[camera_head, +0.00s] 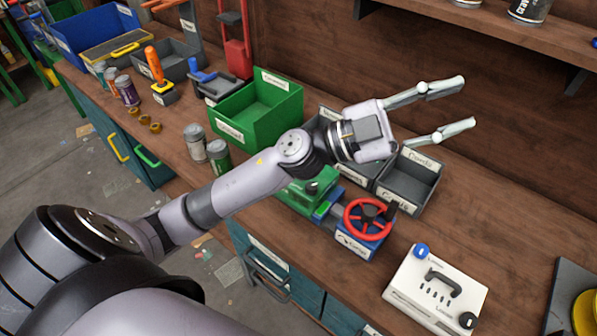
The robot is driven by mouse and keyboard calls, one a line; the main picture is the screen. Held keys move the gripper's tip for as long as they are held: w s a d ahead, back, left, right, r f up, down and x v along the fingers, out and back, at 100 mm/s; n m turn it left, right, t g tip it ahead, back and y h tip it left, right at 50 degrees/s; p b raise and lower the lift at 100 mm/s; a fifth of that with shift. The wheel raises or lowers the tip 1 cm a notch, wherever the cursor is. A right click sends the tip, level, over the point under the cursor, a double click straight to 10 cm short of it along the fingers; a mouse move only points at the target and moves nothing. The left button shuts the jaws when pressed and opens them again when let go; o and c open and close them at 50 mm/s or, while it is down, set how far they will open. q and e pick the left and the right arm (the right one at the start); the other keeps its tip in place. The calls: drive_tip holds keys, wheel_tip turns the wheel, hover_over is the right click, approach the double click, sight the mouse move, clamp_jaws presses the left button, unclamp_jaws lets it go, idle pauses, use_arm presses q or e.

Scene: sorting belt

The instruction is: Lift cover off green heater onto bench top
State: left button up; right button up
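My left gripper (468,103) is open and empty, its two fingers spread and pointing right. It is held above the back of the bench, over the grey bins. A white box-like cover (410,293) with a black handle on top, a blue knob and a black knob sits on the bench at the lower right, well apart from the gripper. I cannot tell what is under it. A green device (300,199) sits partly hidden beneath my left forearm; I cannot tell whether it is the heater. My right gripper is not in view.
A red handwheel (345,217) on a blue base stands left of the white cover. Grey bins (424,182) and a green bin (290,98) stand behind. A dark tray (566,285) is at the right edge. The wooden bench top (510,215) is bare behind the cover.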

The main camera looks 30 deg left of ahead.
use_arm(q)
wheel_tip(320, 180, down, 3)
drive_tip(key=s+d+m+g, duration=0.2)
drive_tip(key=d+m+g, duration=0.1)
drive_tip(key=m+g, duration=0.4)
drive_tip(key=a+f+g+y, duration=0.3)
drive_tip(key=a+f+y, duration=0.3)
drive_tip(key=f+y, duration=0.2)
drive_tip(key=w+a+n+y, duration=0.3)
drive_tip(key=a+n+y, duration=0.6)
drive_tip(key=a, duration=1.5)
drive_tip(key=w+f+p, duration=0.1)
drive_tip(key=f, duration=0.4)
drive_tip(key=f+y+p, duration=0.1)
drive_tip(key=f+p, duration=0.1)
drive_tip(key=f, duration=0.4)
drive_tip(key=w+f+m+y+p, duration=0.1)
drive_tip(key=f+p, duration=0.1)
drive_tip(key=f, duration=0.3)
drive_tip(key=shift+w+f, duration=0.3)
drive_tip(key=shift+f, duration=0.05)
drive_tip(key=shift+w+f, duration=0.15)
drive_tip(key=shift+f, duration=0.3)
clamp_jaws()
drive_tip(key=shift+r, duration=0.1)
